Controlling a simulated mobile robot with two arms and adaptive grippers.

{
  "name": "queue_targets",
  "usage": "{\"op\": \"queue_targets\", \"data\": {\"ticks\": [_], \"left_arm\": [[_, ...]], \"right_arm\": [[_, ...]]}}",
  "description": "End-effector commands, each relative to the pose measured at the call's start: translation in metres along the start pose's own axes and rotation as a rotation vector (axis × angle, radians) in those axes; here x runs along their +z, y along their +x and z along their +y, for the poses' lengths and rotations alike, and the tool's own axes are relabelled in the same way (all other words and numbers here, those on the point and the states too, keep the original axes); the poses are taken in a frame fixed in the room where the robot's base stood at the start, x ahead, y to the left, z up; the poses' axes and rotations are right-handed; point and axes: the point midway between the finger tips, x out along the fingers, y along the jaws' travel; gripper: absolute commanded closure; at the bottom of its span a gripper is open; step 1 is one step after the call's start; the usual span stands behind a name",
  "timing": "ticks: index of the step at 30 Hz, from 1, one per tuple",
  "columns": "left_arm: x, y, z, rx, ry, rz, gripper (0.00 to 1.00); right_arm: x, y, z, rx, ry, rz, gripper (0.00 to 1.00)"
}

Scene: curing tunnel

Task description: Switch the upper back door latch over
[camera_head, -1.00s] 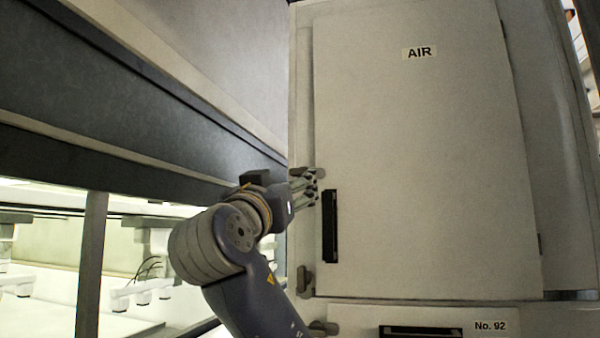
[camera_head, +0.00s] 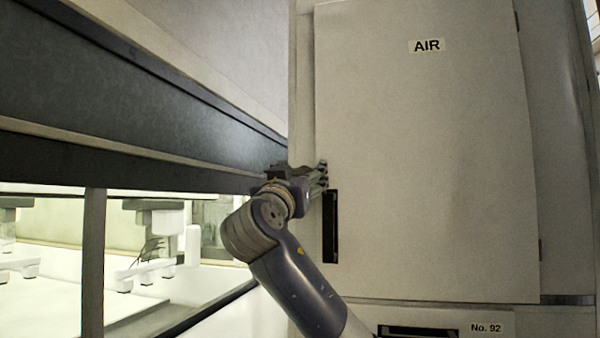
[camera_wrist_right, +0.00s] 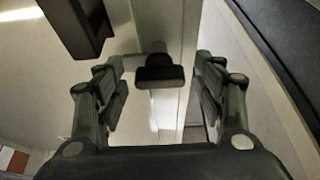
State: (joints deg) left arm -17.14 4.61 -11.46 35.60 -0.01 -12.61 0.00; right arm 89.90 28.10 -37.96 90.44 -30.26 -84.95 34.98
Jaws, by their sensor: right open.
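The upper latch (camera_wrist_right: 160,74) is a dark, T-shaped piece at the edge of the pale cabinet door (camera_head: 430,150) marked AIR. In the right wrist view it lies between my two fingers, with a gap on each side. In the head view my right gripper (camera_head: 318,178) is at the door's left edge, just above the black handle, and mostly covers the latch. My right gripper is open and also shows in the wrist view (camera_wrist_right: 159,86). I cannot tell how deep the latch sits between the fingers. My left gripper is not in view.
A dark beam (camera_head: 130,110) and a lit, glazed bay stand to the left. A lower panel labelled No. 92 (camera_head: 486,328) is below the door.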

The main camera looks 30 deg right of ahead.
Motion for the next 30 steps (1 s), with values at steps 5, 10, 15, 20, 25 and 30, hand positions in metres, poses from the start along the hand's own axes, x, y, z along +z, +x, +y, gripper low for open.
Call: {"op": "queue_targets", "data": {"ticks": [5,10,15,20,25,30], "left_arm": [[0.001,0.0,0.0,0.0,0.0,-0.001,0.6],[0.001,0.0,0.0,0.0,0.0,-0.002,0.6],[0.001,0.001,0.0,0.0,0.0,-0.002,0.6],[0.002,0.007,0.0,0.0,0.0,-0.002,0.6],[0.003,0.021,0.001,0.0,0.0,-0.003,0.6],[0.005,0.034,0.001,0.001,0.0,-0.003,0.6]], "right_arm": [[0.0,0.0,0.0,0.0,0.0,0.0,0.55],[0.0,0.0,0.0,0.0,0.0,0.0,0.81],[0.0,-0.001,0.0,0.001,0.004,0.0,0.81],[0.002,-0.002,-0.001,0.012,0.034,0.0,0.81],[0.004,-0.003,-0.002,0.043,0.112,-0.003,0.81],[0.004,-0.003,-0.004,0.093,0.236,-0.004,0.81]]}}
